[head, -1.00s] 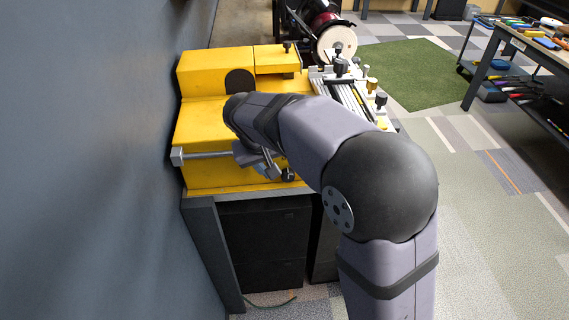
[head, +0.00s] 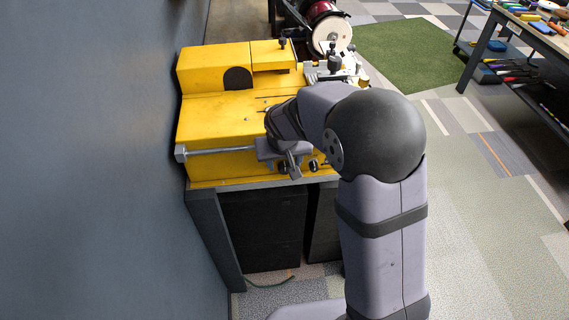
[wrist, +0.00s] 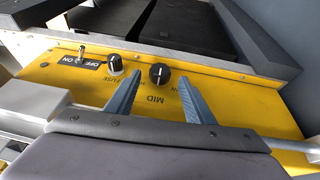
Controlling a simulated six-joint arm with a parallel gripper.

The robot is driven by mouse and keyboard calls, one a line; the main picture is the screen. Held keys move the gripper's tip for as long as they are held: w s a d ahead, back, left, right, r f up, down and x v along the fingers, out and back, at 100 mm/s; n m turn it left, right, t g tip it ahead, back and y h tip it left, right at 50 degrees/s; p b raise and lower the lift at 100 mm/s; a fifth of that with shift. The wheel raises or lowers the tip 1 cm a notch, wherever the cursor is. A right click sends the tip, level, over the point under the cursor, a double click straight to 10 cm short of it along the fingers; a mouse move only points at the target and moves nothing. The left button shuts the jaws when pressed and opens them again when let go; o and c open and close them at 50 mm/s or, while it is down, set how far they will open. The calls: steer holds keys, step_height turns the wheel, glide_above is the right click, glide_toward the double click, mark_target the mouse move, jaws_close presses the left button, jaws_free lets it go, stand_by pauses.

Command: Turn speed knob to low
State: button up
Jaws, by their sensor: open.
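In the wrist view a black knob (wrist: 159,74) sits on the yellow front panel, with upside-down "MID" lettering beside it. This looks like the speed knob; its exact pointer direction is too small to tell. My gripper (wrist: 157,84) is open, its two blue-grey fingers to either side of this knob in the picture; I cannot tell whether they touch it. In the head view my gripper (head: 293,170) is at the machine's front edge, partly hiding the panel.
A toggle switch (wrist: 81,52) marked ON and OFF is left of the knobs. A metal rod (head: 220,151) runs along the yellow machine's front (head: 215,115). A grey wall (head: 90,150) stands close on the left. Open floor (head: 480,220) lies right.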

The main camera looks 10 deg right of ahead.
mark_target(284, 166)
steer(key=shift+p+x, duration=0.35)
steer(key=shift+x, duration=1.5)
steer(key=c, duration=1)
